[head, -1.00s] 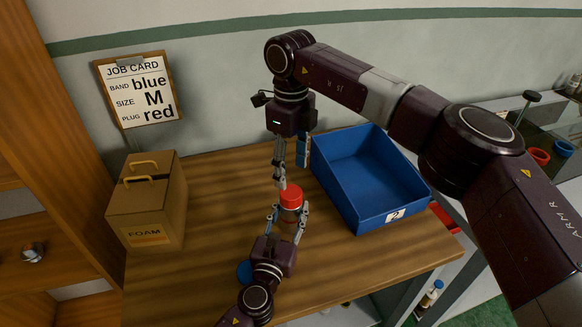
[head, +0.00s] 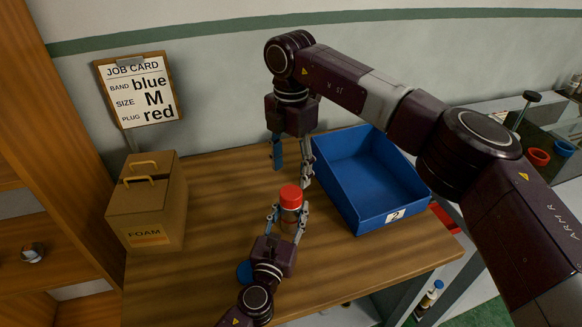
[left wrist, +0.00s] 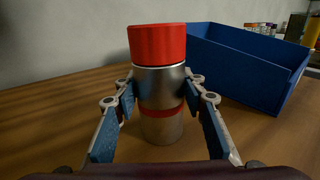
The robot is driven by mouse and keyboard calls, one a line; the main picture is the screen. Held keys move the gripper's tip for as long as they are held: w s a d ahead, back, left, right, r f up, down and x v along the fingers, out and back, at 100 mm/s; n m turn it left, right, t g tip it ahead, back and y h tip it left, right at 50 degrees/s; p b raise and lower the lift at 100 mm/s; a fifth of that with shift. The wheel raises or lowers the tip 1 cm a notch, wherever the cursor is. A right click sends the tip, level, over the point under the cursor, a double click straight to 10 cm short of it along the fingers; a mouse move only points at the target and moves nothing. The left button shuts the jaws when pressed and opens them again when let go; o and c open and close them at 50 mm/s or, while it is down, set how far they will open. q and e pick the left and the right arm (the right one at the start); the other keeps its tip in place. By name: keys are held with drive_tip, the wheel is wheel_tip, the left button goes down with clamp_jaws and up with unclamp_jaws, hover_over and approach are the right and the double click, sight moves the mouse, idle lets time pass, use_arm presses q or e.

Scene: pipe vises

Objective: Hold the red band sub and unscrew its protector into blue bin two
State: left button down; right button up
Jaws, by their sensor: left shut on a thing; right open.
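The sub stands upright on the table, a steel cylinder (left wrist: 160,85) with a red band (left wrist: 160,112) around it. Its red protector (head: 290,196) sits on top and also shows in the left wrist view (left wrist: 157,45). My left gripper (head: 290,213) is shut on the steel body, one finger on each side, below the protector. My right gripper (head: 293,177) is open and empty, pointing down just above and behind the protector in the head view. Blue bin two (head: 411,210), with a "2" label, stands to the right; its visible inside looks empty.
A foam box (head: 146,212) stands at the left of the table. A blue round thing (head: 243,272) lies partly hidden beside my left gripper. A job card (head: 139,90) hangs on the wall. Red and blue rings (head: 538,157) are at the far right.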

sight(291, 192)
use_arm(q)
drive_tip(key=shift+r, duration=0.1)
use_arm(e)
drive_tip(key=m, duration=0.5)
drive_tip(key=shift+m, duration=0.3)
drive_tip(key=shift+f, duration=4)
